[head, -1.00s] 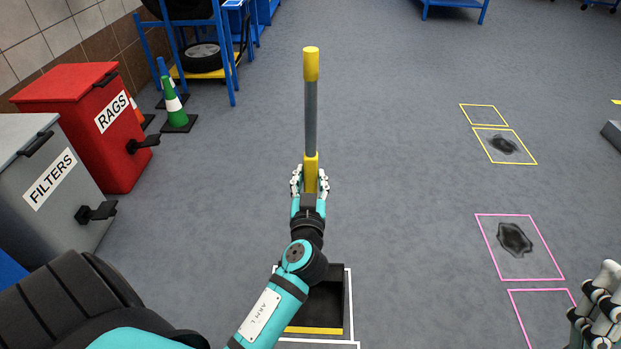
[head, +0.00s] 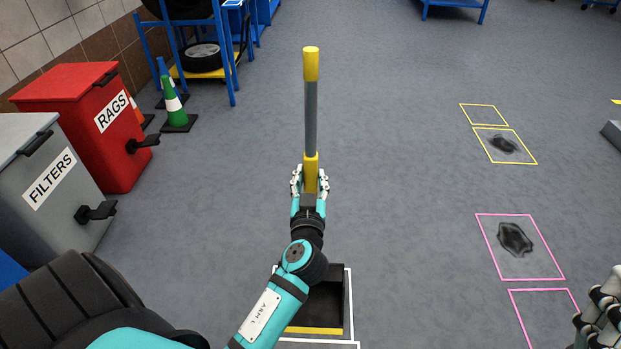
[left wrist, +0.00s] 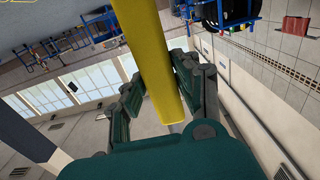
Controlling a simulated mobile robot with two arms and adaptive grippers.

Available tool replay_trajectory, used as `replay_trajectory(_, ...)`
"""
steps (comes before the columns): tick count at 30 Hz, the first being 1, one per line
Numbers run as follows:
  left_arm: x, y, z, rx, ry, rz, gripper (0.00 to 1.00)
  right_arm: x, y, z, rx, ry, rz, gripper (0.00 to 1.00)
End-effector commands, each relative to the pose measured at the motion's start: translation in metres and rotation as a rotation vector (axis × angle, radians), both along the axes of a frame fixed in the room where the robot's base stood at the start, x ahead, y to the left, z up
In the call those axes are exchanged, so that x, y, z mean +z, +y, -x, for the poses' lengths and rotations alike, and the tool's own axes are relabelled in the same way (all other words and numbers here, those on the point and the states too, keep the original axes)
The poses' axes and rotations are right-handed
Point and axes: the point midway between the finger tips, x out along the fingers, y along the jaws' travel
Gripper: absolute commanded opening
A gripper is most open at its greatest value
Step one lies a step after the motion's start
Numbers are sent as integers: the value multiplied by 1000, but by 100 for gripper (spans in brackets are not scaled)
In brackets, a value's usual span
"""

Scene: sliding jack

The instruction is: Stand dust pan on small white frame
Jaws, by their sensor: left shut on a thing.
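The dust pan has a long upright handle, grey with yellow ends (head: 311,118), and a black pan with a yellow front edge (head: 318,329). My left gripper (head: 310,184) is shut on the lower yellow part of the handle. In the left wrist view the yellow handle part (left wrist: 160,70) runs between the fingers (left wrist: 160,97). The pan sits over the small white frame (head: 349,310) marked on the floor. My left arm hides part of the pan and frame, and I cannot tell whether the pan touches the floor. My right gripper (head: 600,312) is partly cut off at the lower right.
Yellow (head: 484,115) and pink (head: 520,247) floor frames with dark stains lie at right. The central floor is clear.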

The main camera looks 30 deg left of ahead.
Motion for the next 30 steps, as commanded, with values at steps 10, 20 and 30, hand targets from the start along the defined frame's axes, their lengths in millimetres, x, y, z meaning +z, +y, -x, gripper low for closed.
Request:
replay_trajectory(10, 1, 0, 0, -1, -4, -1, 0, 1, -1, 3, 1, -17, -6, 40)
replay_trajectory(20, 1, 0, 0, 0, -2, 0, 58, 1, -1, 3, 1, -16, -5, 40)
replay_trajectory(30, 3, 0, 0, 1, -1, 3, 58, 1, -1, 3, 1, -16, -5, 40)
